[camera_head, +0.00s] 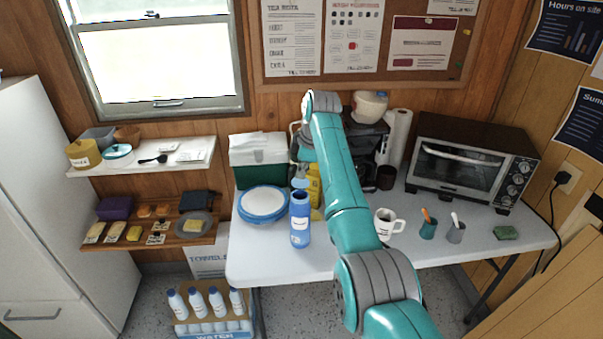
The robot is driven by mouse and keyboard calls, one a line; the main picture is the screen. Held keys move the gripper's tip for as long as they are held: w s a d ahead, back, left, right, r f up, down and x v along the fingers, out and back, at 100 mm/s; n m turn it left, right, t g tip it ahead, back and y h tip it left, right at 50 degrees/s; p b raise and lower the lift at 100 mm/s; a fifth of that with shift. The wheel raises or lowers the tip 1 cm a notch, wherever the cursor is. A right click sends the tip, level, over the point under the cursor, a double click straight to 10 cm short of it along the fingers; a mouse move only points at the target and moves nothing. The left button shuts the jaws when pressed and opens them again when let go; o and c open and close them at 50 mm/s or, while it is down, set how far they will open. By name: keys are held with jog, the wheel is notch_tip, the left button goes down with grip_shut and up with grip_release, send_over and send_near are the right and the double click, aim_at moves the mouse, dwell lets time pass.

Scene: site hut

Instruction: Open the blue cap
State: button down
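A blue bottle (300,228) with a white label stands upright near the front edge of the white table (262,262). Its blue top (300,196) faces up. My teal arm reaches over the table from the lower right. My gripper (301,180) points down just above the bottle's top, behind the arm's far end. It is small and partly hidden, so I cannot tell whether its fingers are open, shut or touching the top.
A round blue-rimmed white container (263,203) stands left of the bottle, with a green and white cooler (258,160) behind. A yellow container (314,188) is close behind the bottle. A white mug (386,224), cups and a toaster oven (462,166) are right. Bottles stand in a floor crate (212,328).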

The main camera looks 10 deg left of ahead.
jog(key=shift+w+g, duration=0.15)
jog(key=shift+g, duration=0.15)
jog(key=shift+f, duration=0.1)
dwell(0.3)
jog(key=c, duration=1.4)
grip_release()
jog(key=shift+o, duration=0.2)
jog(key=v, duration=1.2)
jog(key=shift+a, duration=0.1)
